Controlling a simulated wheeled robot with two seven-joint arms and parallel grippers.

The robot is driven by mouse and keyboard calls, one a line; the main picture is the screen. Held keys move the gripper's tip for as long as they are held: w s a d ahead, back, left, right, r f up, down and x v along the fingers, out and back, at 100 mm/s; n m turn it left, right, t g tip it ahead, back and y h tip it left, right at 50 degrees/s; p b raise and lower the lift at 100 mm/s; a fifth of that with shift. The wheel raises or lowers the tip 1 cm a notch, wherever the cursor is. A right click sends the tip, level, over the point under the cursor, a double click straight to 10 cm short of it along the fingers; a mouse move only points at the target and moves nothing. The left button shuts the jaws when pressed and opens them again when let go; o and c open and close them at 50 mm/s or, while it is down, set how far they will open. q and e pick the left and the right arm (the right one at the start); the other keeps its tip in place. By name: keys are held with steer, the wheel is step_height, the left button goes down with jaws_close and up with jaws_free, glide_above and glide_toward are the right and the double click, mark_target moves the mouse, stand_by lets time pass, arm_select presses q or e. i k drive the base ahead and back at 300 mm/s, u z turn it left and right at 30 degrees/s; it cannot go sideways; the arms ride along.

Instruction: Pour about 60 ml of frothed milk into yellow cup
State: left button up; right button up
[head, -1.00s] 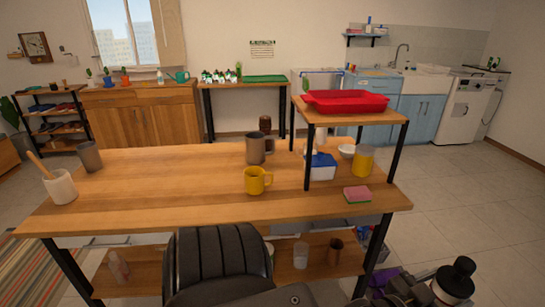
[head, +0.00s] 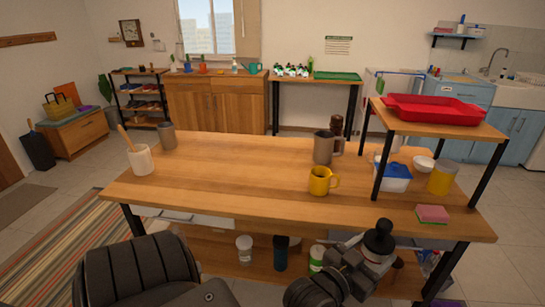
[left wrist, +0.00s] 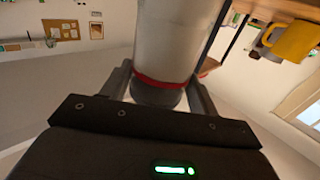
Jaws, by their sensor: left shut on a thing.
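The yellow cup (head: 321,181) stands upright on the wooden table near its front edge, right of the middle. It also shows at the upper right of the left wrist view (left wrist: 294,41). My left gripper (head: 372,258) is in front of the table's front edge, below and right of the cup. It is shut on a pale grey container (left wrist: 172,40) with a red band and a dark end, seen between the fingers in the left wrist view. The container's black top (head: 379,237) shows in the head view. Its contents are hidden. My right gripper is not in view.
A grey-brown mug-like pitcher (head: 323,148) stands just behind the cup. A raised shelf (head: 455,128) with a red tray (head: 432,109) stands at the right, by a yellow canister (head: 442,178) and a pink sponge (head: 433,213). The table's middle left (head: 235,170) is clear.

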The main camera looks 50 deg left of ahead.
mark_target(324, 182)
steer(key=u, duration=1.05)
